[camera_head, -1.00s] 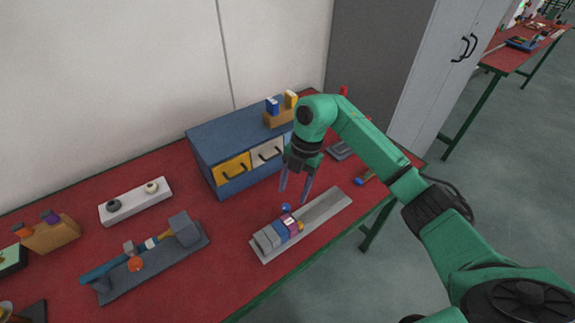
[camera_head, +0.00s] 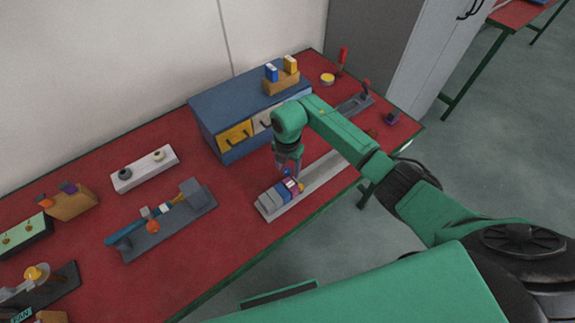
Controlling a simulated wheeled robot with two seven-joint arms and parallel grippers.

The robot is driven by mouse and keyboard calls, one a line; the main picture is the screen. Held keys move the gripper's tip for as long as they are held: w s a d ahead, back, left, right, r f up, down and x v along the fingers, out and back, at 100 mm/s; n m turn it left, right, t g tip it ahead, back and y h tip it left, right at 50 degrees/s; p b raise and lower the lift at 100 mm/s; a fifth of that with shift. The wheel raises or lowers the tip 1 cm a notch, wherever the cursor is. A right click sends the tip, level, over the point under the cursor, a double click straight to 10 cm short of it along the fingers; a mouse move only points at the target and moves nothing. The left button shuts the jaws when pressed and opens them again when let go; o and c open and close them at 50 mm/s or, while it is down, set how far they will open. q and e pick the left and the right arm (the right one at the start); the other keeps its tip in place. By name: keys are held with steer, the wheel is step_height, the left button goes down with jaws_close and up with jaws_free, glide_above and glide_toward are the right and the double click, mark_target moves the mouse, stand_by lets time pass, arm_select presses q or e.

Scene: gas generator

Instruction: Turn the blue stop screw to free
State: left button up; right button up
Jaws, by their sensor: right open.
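The blue stop screw (camera_head: 287,171) shows as a small blue patch on the stop block (camera_head: 285,190), mostly hidden by my right gripper. My left gripper is not in view.
A blue cabinet (camera_head: 215,112) with yellow and white drawers stands close behind my right gripper. A dark fixture (camera_head: 168,232) with a blue handle lies to the left on the table (camera_head: 225,235). A white block (camera_head: 145,170) with two knobs lies behind it.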

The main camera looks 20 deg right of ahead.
steer(key=shift+c, duration=0.4)
steer(key=shift+a, duration=0.1)
jaws_close()
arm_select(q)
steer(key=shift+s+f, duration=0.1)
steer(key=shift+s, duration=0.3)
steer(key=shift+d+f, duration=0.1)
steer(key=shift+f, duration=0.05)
arm_select(e)
steer(key=shift+w, duration=0.1)
